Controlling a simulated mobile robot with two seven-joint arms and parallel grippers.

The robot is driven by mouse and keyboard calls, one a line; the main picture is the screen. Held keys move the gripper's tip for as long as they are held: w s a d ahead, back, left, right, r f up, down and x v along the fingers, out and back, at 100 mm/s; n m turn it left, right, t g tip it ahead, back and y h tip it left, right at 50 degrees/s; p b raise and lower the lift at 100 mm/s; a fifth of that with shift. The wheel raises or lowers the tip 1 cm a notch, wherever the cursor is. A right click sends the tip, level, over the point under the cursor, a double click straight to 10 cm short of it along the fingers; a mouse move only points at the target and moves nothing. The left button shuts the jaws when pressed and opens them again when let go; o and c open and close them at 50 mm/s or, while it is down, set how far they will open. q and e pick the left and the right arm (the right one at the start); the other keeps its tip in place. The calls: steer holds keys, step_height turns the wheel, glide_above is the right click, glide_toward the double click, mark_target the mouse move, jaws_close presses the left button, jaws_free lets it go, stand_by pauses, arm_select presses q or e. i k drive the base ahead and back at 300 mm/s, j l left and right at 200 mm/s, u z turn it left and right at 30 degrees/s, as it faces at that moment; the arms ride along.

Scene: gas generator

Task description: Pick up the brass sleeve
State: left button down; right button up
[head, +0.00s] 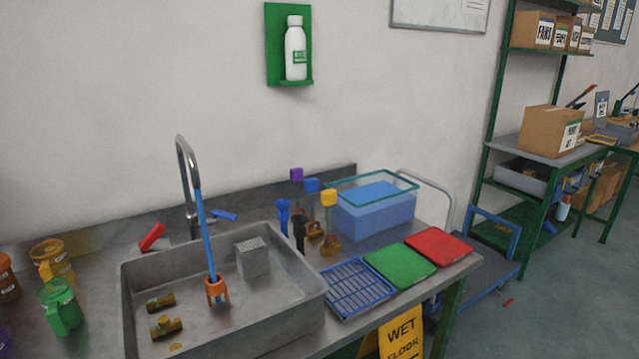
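Several brass pieces lie in the steel sink (232,318). One is a short cylinder-like brass piece (160,302), lying on its side. In front of it lies a brass fitting with a raised part (166,327), and a small flat brass piece (176,346) is near the sink's front wall. More brass pieces (331,246) stand on the counter right of the sink. I cannot tell for sure which piece is the brass sleeve. Neither of my grippers is in view.
A blue column (205,235) runs from the faucet (187,170) down to an orange slotted cup (217,290) in the sink. A grey block (252,257) sits at the sink's back right. Colored jugs (62,306) stand left; a blue rack (358,288) and water tub (375,210) stand right.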

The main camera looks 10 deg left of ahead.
mark_target(150, 305)
steer(key=u, duration=1.5)
